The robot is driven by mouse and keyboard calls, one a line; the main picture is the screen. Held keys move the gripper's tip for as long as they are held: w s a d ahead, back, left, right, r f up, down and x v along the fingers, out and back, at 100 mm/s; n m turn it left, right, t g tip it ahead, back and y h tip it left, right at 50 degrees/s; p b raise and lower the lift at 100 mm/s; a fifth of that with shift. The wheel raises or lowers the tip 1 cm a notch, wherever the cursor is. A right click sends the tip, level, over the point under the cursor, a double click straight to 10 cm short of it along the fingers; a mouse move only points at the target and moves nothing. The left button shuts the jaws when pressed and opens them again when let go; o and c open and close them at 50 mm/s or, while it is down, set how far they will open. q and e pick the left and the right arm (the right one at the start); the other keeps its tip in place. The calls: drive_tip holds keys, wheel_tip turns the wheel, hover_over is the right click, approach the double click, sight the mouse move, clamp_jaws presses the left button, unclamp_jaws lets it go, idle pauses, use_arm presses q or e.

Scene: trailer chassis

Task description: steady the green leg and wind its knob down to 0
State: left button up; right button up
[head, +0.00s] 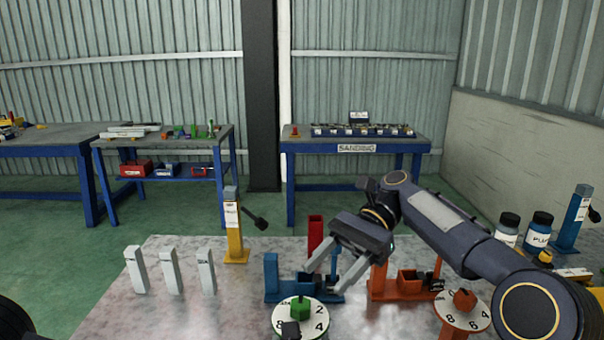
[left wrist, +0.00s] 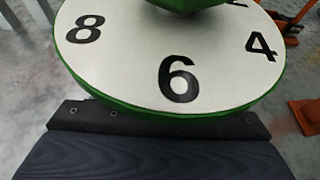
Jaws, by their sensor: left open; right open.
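The green knob (head: 301,307) stands on a white numbered dial (head: 316,332) at the bottom centre of the head view. In the left wrist view the green-rimmed dial (left wrist: 130,70) fills the top, with 8, 6 and 4 readable and the knob's underside cut off above. The green leg is hidden beneath the dial. My left gripper's dark body (left wrist: 150,150) is close below the dial on its 6 side; its fingers are hidden. My right gripper (head: 325,282) is open and empty, above and behind the knob, apart from it.
An orange leg's dial (head: 462,312) stands at right under my right arm. Blue (head: 272,278) and orange (head: 400,285) fixtures stand behind the dials. A yellow leg (head: 235,235) and three white blocks (head: 172,270) are at left. The table's left front is bare.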

use_arm(q)
drive_tip(key=p+v, duration=0.2)
drive_tip(key=v, duration=0.6)
drive_tip(key=shift+p, duration=0.4)
drive_tip(key=o, duration=0.6)
drive_tip(key=shift+d, duration=0.1)
drive_tip(key=shift+c, duration=0.2)
drive_tip(key=v, duration=1.2)
drive_tip(key=shift+s, duration=0.1)
